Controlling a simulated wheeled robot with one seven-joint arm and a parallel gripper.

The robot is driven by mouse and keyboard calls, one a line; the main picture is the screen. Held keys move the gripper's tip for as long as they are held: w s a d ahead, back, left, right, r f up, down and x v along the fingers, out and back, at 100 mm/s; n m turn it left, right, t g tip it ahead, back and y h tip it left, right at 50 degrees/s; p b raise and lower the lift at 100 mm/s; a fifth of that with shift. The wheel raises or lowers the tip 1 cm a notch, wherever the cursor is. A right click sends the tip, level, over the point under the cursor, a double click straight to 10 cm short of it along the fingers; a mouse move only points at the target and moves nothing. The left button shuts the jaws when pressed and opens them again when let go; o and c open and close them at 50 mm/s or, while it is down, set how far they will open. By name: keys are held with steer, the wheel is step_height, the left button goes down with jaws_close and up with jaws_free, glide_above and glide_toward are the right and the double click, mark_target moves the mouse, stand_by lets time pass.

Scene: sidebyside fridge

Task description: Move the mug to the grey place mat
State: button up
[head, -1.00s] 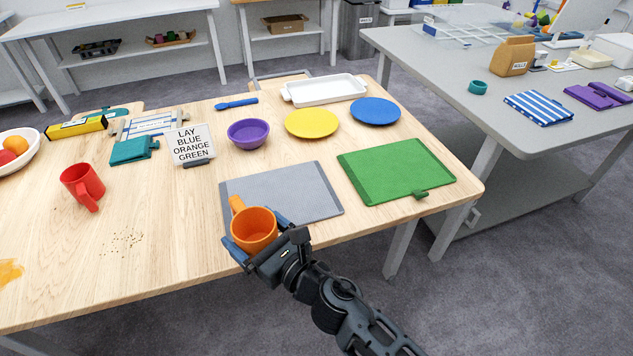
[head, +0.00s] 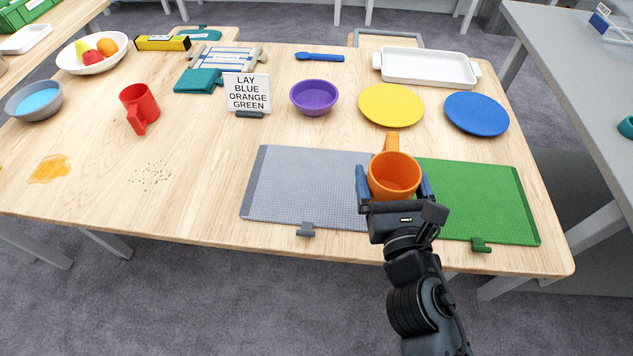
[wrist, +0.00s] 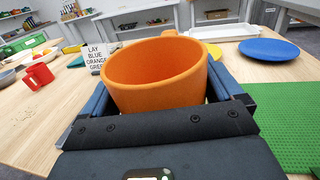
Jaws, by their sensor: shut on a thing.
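My gripper (head: 394,190) is shut on an orange mug (head: 394,178), one finger on each side. The mug is upright, its handle pointing away from me; it fills the middle of the wrist view (wrist: 155,75). In the head view it shows over the right edge of the grey place mat (head: 305,190), by the green mat. Whether it is raised or touching is hard to tell. A red mug (head: 138,106) stands on the table at the left, clear of my gripper.
The green mat (head: 480,200) lies right of the grey one. Behind are a purple bowl (head: 314,97), yellow plate (head: 391,104), blue plate (head: 477,113), white tray (head: 428,68) and a sign (head: 248,93). A yellow spill (head: 49,169) and crumbs (head: 152,176) lie left.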

steer(key=shift+a+r, duration=0.25)
steer(key=shift+a, duration=0.65)
steer(key=b, duration=0.7)
glide_above(325, 192)
steer(key=shift+y, duration=0.3)
step_height(325, 192, down, 7)
steer(key=shift+r, duration=0.1)
steer(key=shift+f+b, duration=1)
steer(key=shift+f, duration=1.1)
steer(key=shift+f, duration=0.1)
steer(key=o, duration=0.8)
steer(key=shift+o, duration=0.6)
steer(key=s, duration=0.4)
steer(key=s+d, duration=0.1)
steer(key=s, duration=0.3)
steer(key=s+d, duration=0.1)
steer(key=s, duration=0.3)
